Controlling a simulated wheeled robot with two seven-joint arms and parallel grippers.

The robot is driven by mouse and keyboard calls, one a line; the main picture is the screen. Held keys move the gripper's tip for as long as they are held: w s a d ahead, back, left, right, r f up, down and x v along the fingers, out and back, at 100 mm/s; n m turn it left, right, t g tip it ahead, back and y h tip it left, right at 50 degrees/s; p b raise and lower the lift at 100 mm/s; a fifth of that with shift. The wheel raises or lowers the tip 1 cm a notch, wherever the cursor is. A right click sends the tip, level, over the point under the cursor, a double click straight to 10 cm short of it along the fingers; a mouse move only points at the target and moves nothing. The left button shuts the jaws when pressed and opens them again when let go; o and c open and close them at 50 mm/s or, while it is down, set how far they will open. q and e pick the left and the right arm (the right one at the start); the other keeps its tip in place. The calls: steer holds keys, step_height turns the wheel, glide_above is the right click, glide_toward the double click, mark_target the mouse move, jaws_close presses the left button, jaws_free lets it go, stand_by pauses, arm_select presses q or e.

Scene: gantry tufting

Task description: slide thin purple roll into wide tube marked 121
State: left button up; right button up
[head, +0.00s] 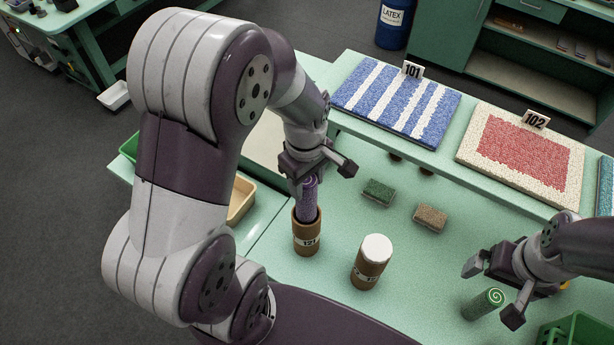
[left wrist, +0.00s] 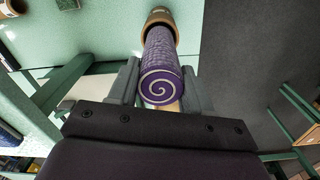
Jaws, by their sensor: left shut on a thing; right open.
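The thin purple roll (head: 308,200) stands about upright, its lower end inside the mouth of the wide brown tube marked 121 (head: 306,240). My left gripper (head: 310,180) is shut on the upper part of the roll, above the tube. In the left wrist view the roll's spiral end (left wrist: 161,88) faces me, and its far end goes into the brown tube's rim (left wrist: 160,15). How deep the roll sits is hidden. My right gripper (head: 489,292) is open at the right, around or just above a green roll (head: 483,304); I cannot tell which.
A second brown tube with a white lid (head: 371,262) stands right of tube 121. A green sponge-like block (head: 378,191) and a tan one (head: 430,218) lie behind. A tan tray (head: 240,200) is left, and a green crate (head: 577,332) is front right. Rug samples line the raised back shelf.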

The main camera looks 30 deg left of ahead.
arm_select(q)
steer(key=shift+s+f, duration=0.2)
steer(key=shift+f, duration=0.35)
steer(key=shift+f+b, duration=0.35)
steer(key=shift+b, duration=0.1)
steer(key=shift+w+f+b, duration=0.25)
steer(key=shift+f+b, duration=0.15)
steer(key=shift+f, duration=0.2)
steer(key=shift+w+f+b, duration=0.2)
steer(key=shift+f+b, duration=0.15)
steer(key=shift+f, duration=0.2)
steer(key=shift+s+f+b, duration=0.25)
steer(key=shift+f+b, duration=0.4)
steer(key=shift+f, duration=0.45)
steer(key=shift+w+f, duration=0.15)
